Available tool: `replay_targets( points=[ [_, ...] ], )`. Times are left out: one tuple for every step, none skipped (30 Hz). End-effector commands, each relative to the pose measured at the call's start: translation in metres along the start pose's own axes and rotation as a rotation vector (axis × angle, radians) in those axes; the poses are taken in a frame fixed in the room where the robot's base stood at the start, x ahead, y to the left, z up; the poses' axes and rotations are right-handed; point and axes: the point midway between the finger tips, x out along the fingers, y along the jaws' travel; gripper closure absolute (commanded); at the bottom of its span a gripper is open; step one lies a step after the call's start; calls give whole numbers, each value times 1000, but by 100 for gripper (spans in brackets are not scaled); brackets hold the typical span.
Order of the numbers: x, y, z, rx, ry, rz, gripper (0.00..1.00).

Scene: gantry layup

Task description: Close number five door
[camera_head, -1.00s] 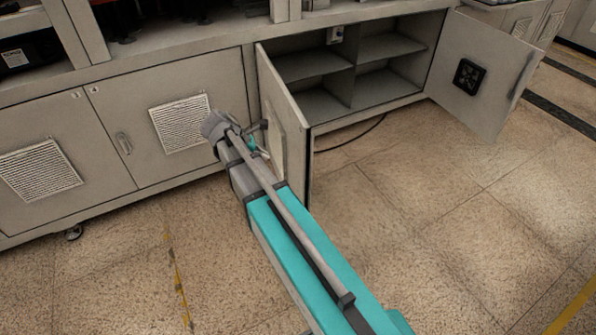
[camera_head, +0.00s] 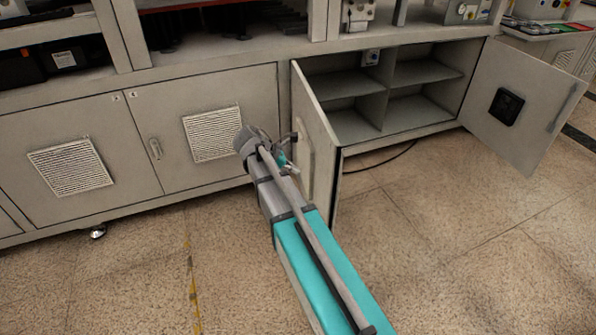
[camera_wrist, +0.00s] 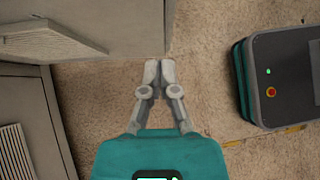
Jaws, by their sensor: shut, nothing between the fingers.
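Two doors of the grey cabinet stand open in the head view. The left open door (camera_head: 314,125) swings out toward me, and the right open door (camera_head: 515,100) swings out to the right. I cannot read a number on either. My gripper shows in the wrist view (camera_wrist: 160,66), shut and empty, with its fingertips by the lower corner of a grey door panel (camera_wrist: 120,28) with a slatted vent. I cannot tell whether they touch it. In the head view my wrist is left of the left open door, and the fingertips are mostly hidden.
Closed doors with vents (camera_head: 70,165) lie to the left. A black cable (camera_head: 385,160) lies on the floor below the compartment. The floor (camera_head: 430,250) before the cabinet is clear.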

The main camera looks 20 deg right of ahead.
Motion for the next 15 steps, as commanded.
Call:
replay_targets(
  points=[
    [7,0,-2,1,0,-1,100],
    [10,0,-2,1,0,-1,100],
    [14,0,-2,1,0,-1,100],
    [17,-1,-2,2,0,-2,100],
    [20,-1,-2,2,0,-2,100],
    [24,-1,-2,2,0,-2,100],
    [27,-1,-2,3,0,-2,100],
    [31,-1,-2,3,0,-2,100],
    [35,-1,-2,2,0,-2,100],
    [38,-1,-2,2,0,-2,100],
    [42,-1,-2,2,0,-2,100],
    [46,-1,-2,2,0,-2,100],
    [49,0,-2,2,0,-2,100],
    [52,0,-2,2,0,-2,100],
    [57,0,-2,2,0,-2,100]
  ],
)
